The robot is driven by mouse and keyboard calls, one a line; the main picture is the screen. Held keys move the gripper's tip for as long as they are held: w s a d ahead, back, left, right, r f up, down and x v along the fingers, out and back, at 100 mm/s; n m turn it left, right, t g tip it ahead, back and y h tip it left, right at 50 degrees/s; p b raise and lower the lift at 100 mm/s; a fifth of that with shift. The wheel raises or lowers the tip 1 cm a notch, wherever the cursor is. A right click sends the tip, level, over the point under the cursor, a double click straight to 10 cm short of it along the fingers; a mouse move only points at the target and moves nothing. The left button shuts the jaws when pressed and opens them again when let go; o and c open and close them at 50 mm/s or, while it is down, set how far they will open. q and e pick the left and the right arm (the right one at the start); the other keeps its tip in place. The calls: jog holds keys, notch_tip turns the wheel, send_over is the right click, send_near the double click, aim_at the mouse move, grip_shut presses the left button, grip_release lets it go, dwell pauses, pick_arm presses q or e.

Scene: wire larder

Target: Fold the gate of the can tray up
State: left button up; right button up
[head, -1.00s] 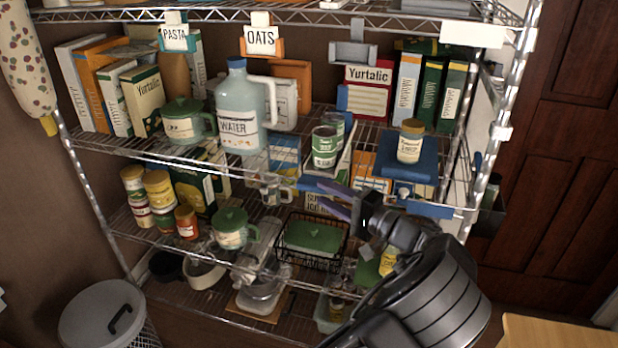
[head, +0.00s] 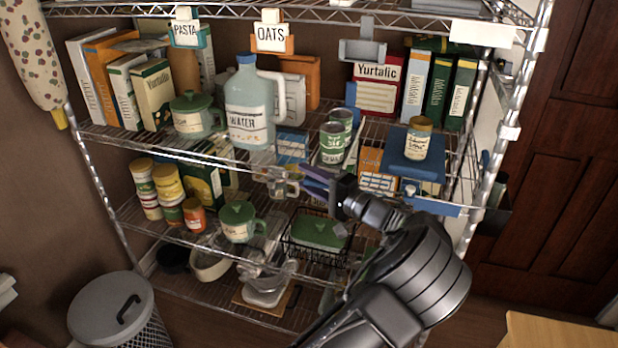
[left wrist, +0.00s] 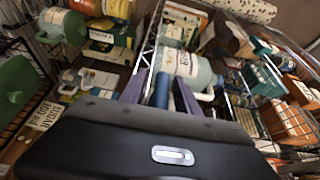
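The can tray (head: 322,163) is a pale tray on the upper wire shelf, with two green-labelled cans (head: 332,143) in it. A blue bar (head: 318,172) at its front looks like the gate, mostly hidden by my fingers. My left gripper (head: 309,183) is at the shelf's front edge, just below the cans, pointing left. In the left wrist view its two purple fingers (left wrist: 160,86) stand apart, with a blue piece (left wrist: 162,92) showing between them. I cannot tell whether they touch it. My right gripper is not in view.
A water jug (head: 249,105) stands left of the tray. Shelf posts (head: 492,140) bound the right side.

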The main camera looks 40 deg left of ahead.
pick_arm(q)
grip_shut()
dwell(0.3)
dwell(0.3)
